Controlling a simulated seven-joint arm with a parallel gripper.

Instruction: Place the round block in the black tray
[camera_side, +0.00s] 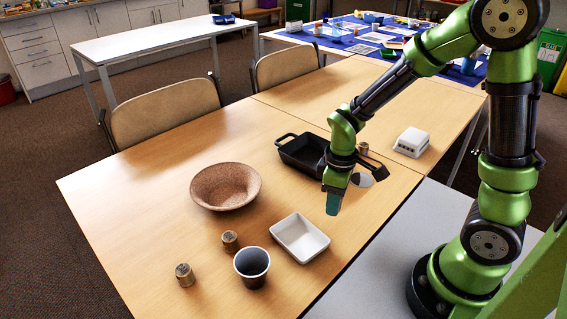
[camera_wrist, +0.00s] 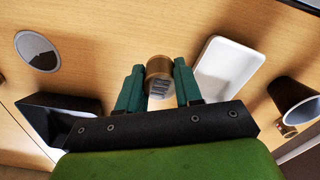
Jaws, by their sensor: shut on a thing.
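My gripper (camera_side: 334,203) has teal fingertips and hangs between the black tray and the white tray. In the wrist view its fingers (camera_wrist: 160,88) are shut on a small brown round block (camera_wrist: 159,67). The side view does not clearly show this block, as the fingers hide it. The black tray (camera_side: 286,158) stands on the wooden table behind and left of my gripper in the side view, partly covered by my arm. Its dark edge also shows at the lower left of the wrist view (camera_wrist: 60,100).
A white tray (camera_side: 320,243), a grey cup (camera_side: 252,268) and a brown bowl (camera_side: 225,205) stand nearby. Similar small cylinders stand by the cup (camera_side: 230,242), at the front left (camera_side: 185,275) and beyond my wrist (camera_side: 363,149). A grey disc (camera_wrist: 37,50) lies on the table.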

